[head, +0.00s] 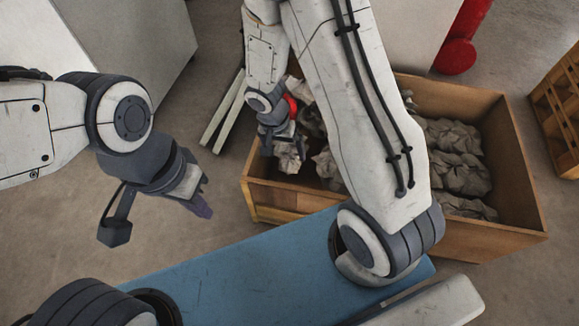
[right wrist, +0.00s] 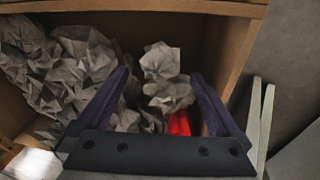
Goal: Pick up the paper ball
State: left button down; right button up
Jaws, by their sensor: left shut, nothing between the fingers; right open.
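A crumpled grey paper ball (head: 291,161) is at the left end of the wooden crate (head: 511,150), by my right gripper (head: 284,144). In the right wrist view, the paper ball (right wrist: 166,84) lies in the gap between the two fingers of my open right gripper (right wrist: 161,80); I cannot tell whether they touch it. More crumpled paper (right wrist: 62,65) fills the crate to its left. My left gripper (head: 203,197) is shut and empty, over the floor left of the crate. My right arm hides the middle of the crate.
A red item (right wrist: 179,123) shows just below the paper ball. The crate's wooden walls stand close around my right gripper. A blue surface (head: 235,270) lies in front of the crate. Pale bars (head: 222,110) lie to its left. Another wooden crate (head: 563,105) stands far right.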

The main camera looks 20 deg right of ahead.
aim_at(288, 159)
jog(key=f+b, duration=0.1)
jog(key=f, duration=0.1)
jog(key=f+b, duration=0.1)
jog(key=f, duration=0.1)
jog(key=d+f+b, duration=0.1)
jog(key=f, duration=0.1)
jog(key=shift+b, duration=0.3)
jog(key=shift+r, duration=0.1)
jog(key=c, duration=1.2)
